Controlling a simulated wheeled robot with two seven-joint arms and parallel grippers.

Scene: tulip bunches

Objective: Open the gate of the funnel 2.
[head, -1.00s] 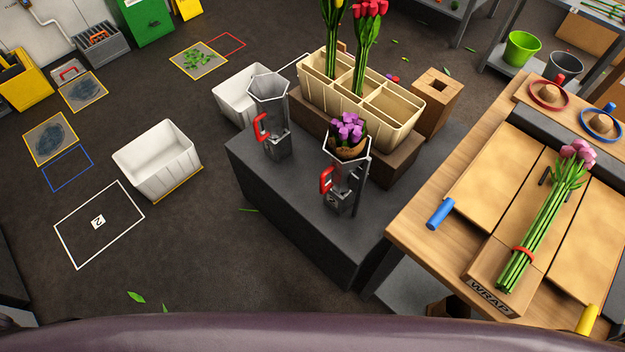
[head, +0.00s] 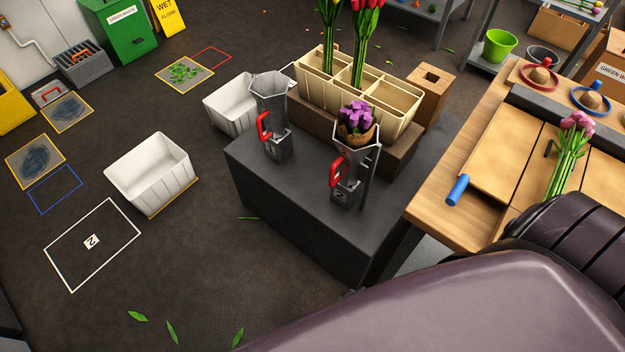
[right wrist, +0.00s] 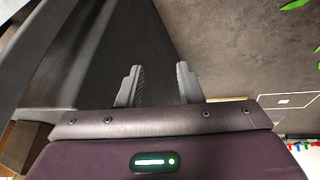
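The nearer funnel (head: 352,165) stands on the dark grey block, with a red gate handle (head: 335,174) on its left side and a small label on its base that looks like a 2. A bunch of purple tulips (head: 356,117) in a brown wrap sits in its top. The other funnel (head: 269,100) stands behind and to the left, with its own red handle (head: 263,125) and nothing visible in it. In the right wrist view my right gripper (right wrist: 159,87) has its two fingers apart and nothing between them. My left gripper is not in view.
A cream divided crate (head: 318,92) with tulips stands behind the funnels. The grey block (head: 300,220) carries both. A wooden wrapping table (head: 470,215) is at the right. A white bin (head: 152,178) stands on the floor at left, near a white outline marked 2.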

